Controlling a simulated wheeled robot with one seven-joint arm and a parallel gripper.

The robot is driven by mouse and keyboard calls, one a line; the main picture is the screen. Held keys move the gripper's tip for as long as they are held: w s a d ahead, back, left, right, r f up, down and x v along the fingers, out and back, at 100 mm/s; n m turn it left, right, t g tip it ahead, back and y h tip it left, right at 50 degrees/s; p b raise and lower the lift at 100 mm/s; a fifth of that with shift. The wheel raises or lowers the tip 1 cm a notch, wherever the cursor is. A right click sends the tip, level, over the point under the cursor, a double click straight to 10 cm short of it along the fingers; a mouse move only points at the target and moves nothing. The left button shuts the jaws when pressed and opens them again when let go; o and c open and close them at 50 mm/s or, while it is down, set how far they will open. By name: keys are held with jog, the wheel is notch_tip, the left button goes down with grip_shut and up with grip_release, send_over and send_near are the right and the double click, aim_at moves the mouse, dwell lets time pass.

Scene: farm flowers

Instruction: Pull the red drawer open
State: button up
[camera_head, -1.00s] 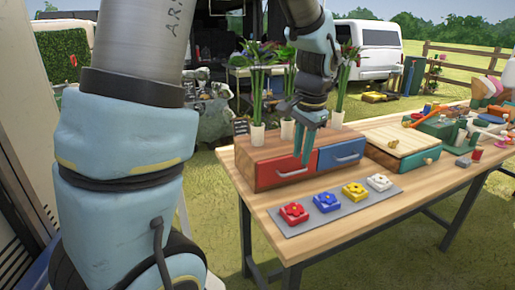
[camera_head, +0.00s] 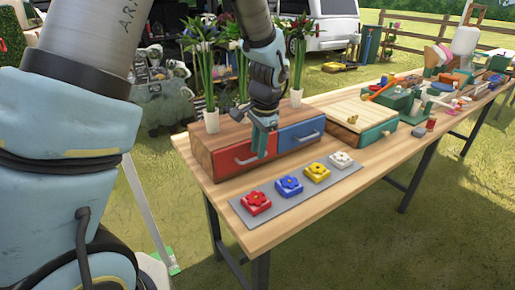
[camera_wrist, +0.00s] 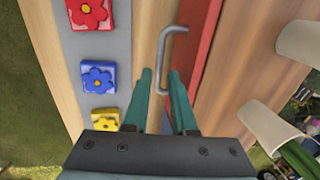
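The red drawer (camera_head: 235,158) is shut, on the left side of a wooden box, flush beside a blue drawer (camera_head: 301,134). Its bar handle (camera_head: 243,161) is grey metal. My gripper (camera_head: 264,152) points down in front of the red drawer's right part and hides some of it. In the wrist view the red front (camera_wrist: 207,35) runs beside the handle (camera_wrist: 164,48). I cannot tell if a finger touches the handle.
A grey strip (camera_head: 240,208) with red, blue, yellow and white flower blocks lies in front of the box. Potted flowers (camera_head: 211,120) stand behind my gripper. A wooden-lidded box (camera_head: 362,113) stands to the right on the table (camera_head: 258,240).

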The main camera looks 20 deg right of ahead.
jog(key=shift+f, duration=0.65)
grip_shut()
dwell(1.0)
